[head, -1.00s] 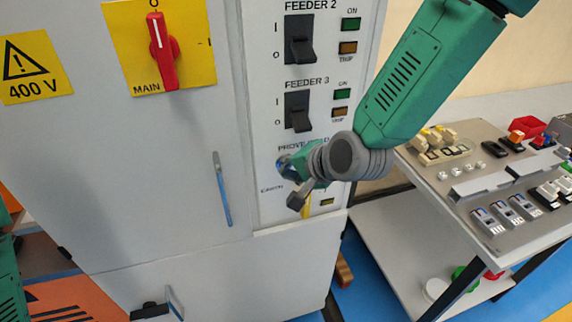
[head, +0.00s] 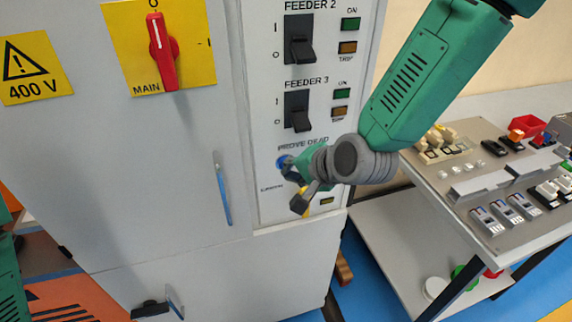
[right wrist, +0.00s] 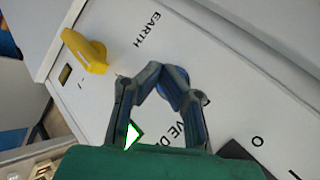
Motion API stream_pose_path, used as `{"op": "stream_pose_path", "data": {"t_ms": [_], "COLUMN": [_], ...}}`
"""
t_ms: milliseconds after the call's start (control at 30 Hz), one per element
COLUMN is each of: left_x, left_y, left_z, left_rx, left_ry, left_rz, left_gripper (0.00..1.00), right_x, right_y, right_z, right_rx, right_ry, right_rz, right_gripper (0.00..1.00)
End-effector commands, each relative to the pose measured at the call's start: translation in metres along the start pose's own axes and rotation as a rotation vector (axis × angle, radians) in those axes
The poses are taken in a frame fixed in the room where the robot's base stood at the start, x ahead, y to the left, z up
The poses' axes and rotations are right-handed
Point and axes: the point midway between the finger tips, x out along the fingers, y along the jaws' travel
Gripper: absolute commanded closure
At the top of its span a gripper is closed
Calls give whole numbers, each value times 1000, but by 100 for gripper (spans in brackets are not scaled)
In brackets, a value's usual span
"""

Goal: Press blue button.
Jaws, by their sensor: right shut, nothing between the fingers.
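The blue button (head: 281,162) is on the grey cabinet panel under the "PROVE DEAD" label, partly hidden by my right gripper (head: 288,166). The gripper's fingertips are right at the button's right side in the head view; I cannot tell whether they touch it. In the right wrist view, my right gripper (right wrist: 166,73) is shut with its fingertips together and nothing between them. My left gripper is not in view.
A yellow handle (right wrist: 86,51) is on the panel near "EARTH". The Feeder 3 switch (head: 298,111) is above the button. A red main switch (head: 161,50) and a door handle (head: 223,188) are to the left. A bench (head: 470,185) with parts stands right.

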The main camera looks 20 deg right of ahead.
Motion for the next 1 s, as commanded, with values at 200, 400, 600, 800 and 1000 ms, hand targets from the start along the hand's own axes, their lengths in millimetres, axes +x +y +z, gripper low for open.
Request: {"op": "stream_pose_path", "data": {"t_ms": [200, 400, 600, 800, 1000], "left_x": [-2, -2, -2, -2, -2], "left_y": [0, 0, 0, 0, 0], "left_z": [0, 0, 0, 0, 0], "left_rx": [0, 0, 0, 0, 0], "left_ry": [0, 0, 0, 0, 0], "left_rz": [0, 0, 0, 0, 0], "left_gripper": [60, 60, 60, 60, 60], "right_x": [-16, -30, -38, -39, -39], "right_y": [11, 22, 28, 28, 28], "right_z": [12, 22, 28, 28, 28], "right_rx": [1, 1, 1, 0, 0], "right_ry": [-2, -1, -1, -1, -1], "right_rz": [1, 1, 1, 1, 1], "right_gripper": [100, 100, 100, 100, 100]}}
